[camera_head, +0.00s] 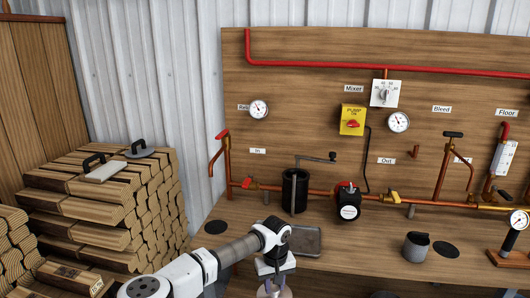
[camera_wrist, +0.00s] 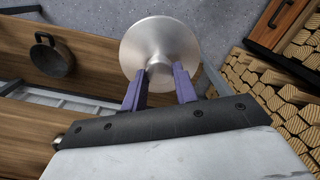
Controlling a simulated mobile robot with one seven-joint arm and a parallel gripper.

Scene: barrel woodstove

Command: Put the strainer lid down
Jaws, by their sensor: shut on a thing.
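My gripper (camera_wrist: 159,82) is shut on the knob of a round, silvery metal lid (camera_wrist: 160,42), which I take to be the strainer lid. In the wrist view the purple fingers stand either side of the knob, and the lid's disc spreads beyond them. In the head view my gripper (camera_head: 272,287) is at the bottom edge, in front of the bench, and only a small part of it shows. The lid is cut off or hidden there. A dark upright cylinder (camera_head: 287,192) with a crank-like rod stands at the back of the bench; I cannot tell if it is the strainer.
A grey tray (camera_head: 305,241) lies on the wooden bench (camera_head: 355,250) beyond my wrist. A dark cup (camera_head: 415,247) and black discs sit on the bench. Copper pipes and a pump (camera_head: 348,203) line the back. Stacked firewood (camera_head: 135,215) at left bears two handled plates.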

